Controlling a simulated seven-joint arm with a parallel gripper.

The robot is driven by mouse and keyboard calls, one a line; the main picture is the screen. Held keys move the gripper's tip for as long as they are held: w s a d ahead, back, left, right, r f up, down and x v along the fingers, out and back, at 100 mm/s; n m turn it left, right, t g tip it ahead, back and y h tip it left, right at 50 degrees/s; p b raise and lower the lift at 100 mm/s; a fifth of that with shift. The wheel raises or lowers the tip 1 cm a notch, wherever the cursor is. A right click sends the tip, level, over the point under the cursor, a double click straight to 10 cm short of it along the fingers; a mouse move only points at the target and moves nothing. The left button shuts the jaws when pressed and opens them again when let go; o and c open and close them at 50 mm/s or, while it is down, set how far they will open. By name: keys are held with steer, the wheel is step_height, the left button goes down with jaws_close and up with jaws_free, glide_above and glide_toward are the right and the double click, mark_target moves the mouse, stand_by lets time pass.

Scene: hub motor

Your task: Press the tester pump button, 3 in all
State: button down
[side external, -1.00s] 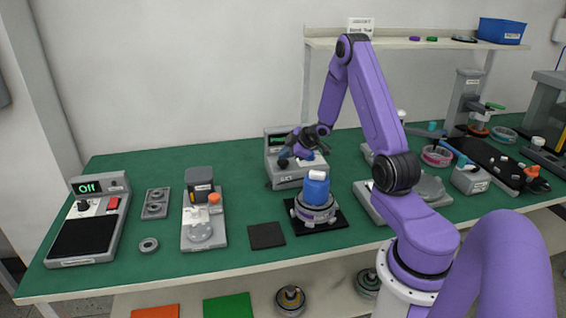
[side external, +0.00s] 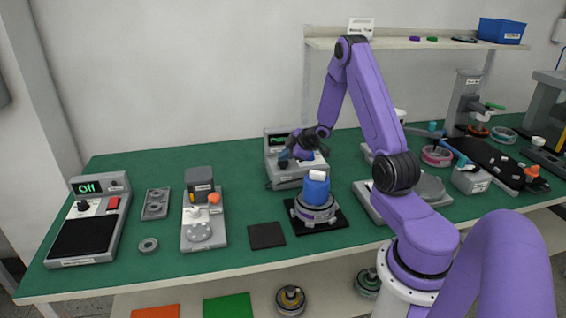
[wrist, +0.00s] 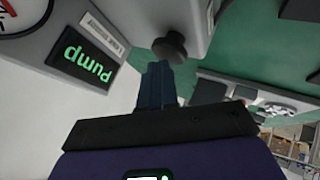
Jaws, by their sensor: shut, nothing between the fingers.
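The tester (side external: 291,171) is a grey box at the back of the green bench, partly hidden by my gripper. Its green display reads "Pump" (wrist: 88,55) in the wrist view, where it appears upside down. A dark round knob-like button (wrist: 171,47) stands out from the tester's face. My gripper (wrist: 157,72) is shut and empty, its blue fingertips just below the button in the wrist view. I cannot tell whether they touch it. In the side view my gripper (side external: 284,155) is in front of the tester's face.
A blue-topped hub motor (side external: 315,190) stands on a black mat just in front of the tester, close under my gripper. A second meter (side external: 88,222) reading "Off" is at the far left. A dark pad (side external: 266,235) lies left of the motor. The right side is crowded with fixtures.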

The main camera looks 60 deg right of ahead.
mark_target(285, 163)
steer(key=shift+f, duration=0.7)
stand_by(0.7)
steer(key=shift+r, duration=1.4)
steer(key=shift+r, duration=0.15)
steer(key=shift+r, duration=2.4)
stand_by(0.4)
step_height(285, 163, up, 4)
steer(key=shift+f, duration=0.1)
steer(key=shift+f, duration=0.1)
stand_by(0.4)
